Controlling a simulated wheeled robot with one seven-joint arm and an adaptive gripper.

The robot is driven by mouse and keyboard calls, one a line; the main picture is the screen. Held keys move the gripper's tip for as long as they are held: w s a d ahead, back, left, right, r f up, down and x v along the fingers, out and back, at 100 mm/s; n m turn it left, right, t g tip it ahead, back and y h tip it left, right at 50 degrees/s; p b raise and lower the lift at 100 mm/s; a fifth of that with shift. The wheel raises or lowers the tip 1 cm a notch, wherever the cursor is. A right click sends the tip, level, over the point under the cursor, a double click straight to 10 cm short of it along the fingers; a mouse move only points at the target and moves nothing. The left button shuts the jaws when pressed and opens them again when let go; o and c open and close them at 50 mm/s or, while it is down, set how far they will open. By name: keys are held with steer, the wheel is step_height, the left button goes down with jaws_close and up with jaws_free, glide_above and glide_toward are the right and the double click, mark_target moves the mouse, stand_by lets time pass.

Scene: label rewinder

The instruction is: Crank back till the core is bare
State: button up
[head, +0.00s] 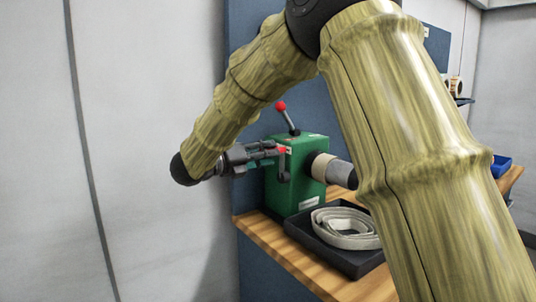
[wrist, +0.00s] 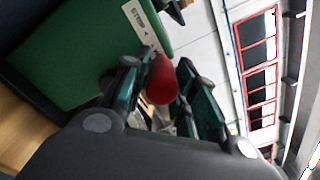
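The green rewinder (head: 301,180) stands on the wooden bench. On its near left side is a crank with a red knob (head: 281,149), its grey arm hanging down. My gripper (head: 277,151) reaches in from the left at this knob. In the wrist view the red crank knob (wrist: 162,82) sits between the fingers of my gripper (wrist: 166,62), which look closed on it. A core with a pale beige band and grey section (head: 331,168) sticks out on the rewinder's right; my arm hides its far end. A pale strip (head: 345,226) lies in loose coils in the black tray (head: 352,264).
A lever with another red knob (head: 281,106) stands on top of the rewinder, close above my gripper. A blue panel (head: 240,190) is behind. A blue bin (head: 501,166) sits at right, beyond my arm. Open space lies left of the bench.

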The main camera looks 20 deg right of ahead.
steer(key=o, duration=0.3)
steer(key=shift+w+f, duration=0.15)
steer(key=s+a, duration=0.1)
steer(key=a, duration=0.6)
steer(key=s+a, duration=0.1)
steer(key=a, duration=0.3)
steer(key=shift+s+a, duration=0.3)
steer(key=shift+a, duration=0.05)
stand_by(0.7)
